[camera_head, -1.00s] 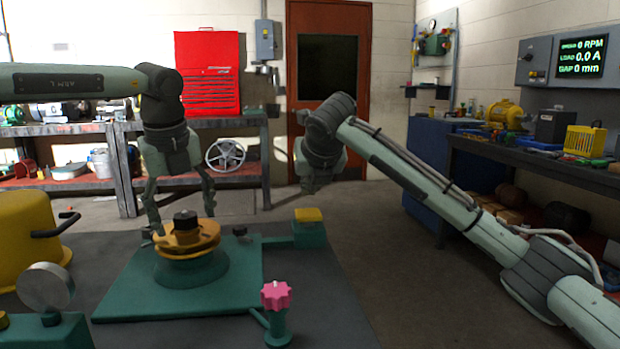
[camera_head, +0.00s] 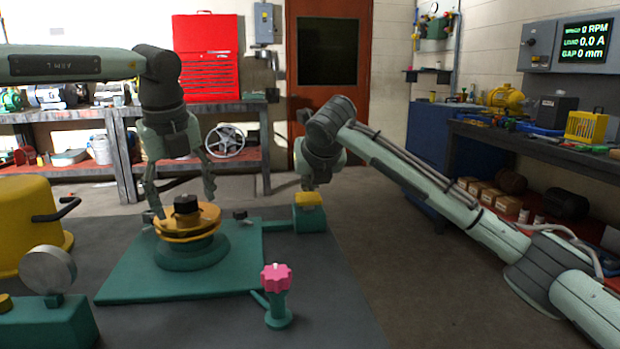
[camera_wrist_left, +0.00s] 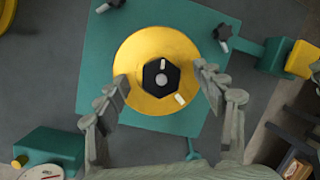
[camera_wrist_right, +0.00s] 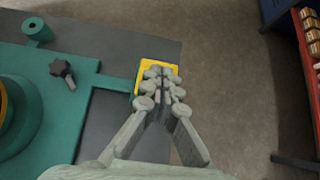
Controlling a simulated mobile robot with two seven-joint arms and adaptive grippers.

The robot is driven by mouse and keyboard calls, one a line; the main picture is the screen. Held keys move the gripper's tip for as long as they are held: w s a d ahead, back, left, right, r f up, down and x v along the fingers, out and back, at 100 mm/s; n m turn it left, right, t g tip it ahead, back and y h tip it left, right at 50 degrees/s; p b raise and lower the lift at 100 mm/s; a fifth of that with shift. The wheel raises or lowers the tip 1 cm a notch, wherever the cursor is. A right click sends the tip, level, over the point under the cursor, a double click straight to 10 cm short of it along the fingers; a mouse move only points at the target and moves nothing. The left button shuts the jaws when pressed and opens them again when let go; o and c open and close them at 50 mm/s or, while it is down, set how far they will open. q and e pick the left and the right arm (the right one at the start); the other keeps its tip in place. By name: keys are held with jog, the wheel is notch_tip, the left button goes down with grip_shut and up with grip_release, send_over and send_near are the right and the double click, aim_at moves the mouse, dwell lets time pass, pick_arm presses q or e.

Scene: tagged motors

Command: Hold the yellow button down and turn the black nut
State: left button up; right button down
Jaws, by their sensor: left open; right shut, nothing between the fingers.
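The black nut (camera_head: 186,204) sits on top of the yellow disc (camera_head: 190,222) on the green fixture. It also shows in the left wrist view (camera_wrist_left: 160,77), with a white mark. My left gripper (camera_head: 182,203) is open above the disc, its fingers on opposite sides of it and apart from the nut. The yellow button (camera_head: 309,198) tops a green block at the fixture's right. My right gripper (camera_wrist_right: 164,72) is shut and empty, over the button, which it partly covers in the right wrist view (camera_wrist_right: 145,66). I cannot tell whether it touches the button.
A pink knob (camera_head: 276,278) stands at the table's front right. A round gauge (camera_head: 48,269) and a yellow pot (camera_head: 24,225) are at the left. A black clamp knob (camera_head: 240,214) is between disc and button. A screen (camera_head: 584,42) reads 0 RPM.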

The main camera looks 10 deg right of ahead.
aim_at(309, 198)
jog(key=shift+f, duration=1.4)
pick_arm(q)
jog(key=c, duration=1.1)
pick_arm(e)
jog(key=shift+f, duration=0.15)
pick_arm(q)
jog(key=n+y, duration=0.1)
jog(key=n, duration=0.2)
jog(key=shift+d+n, duration=0.1)
jog(key=shift+n, duration=0.3)
jog(key=n+y, duration=0.1)
jog(key=n, duration=0.2)
jog(key=shift+w+d+n+g, duration=0.1)
jog(key=shift+n+g, duration=0.3)
jog(key=n+y, duration=0.1)
jog(key=n, duration=0.3)
jog(key=shift+w+g, duration=0.1)
jog(key=shift+g, duration=0.3)
pick_arm(e)
jog(key=shift+s, duration=0.1)
pick_arm(q)
jog(key=n+g, duration=0.1)
jog(key=n, duration=0.2)
jog(key=o, duration=1.1)
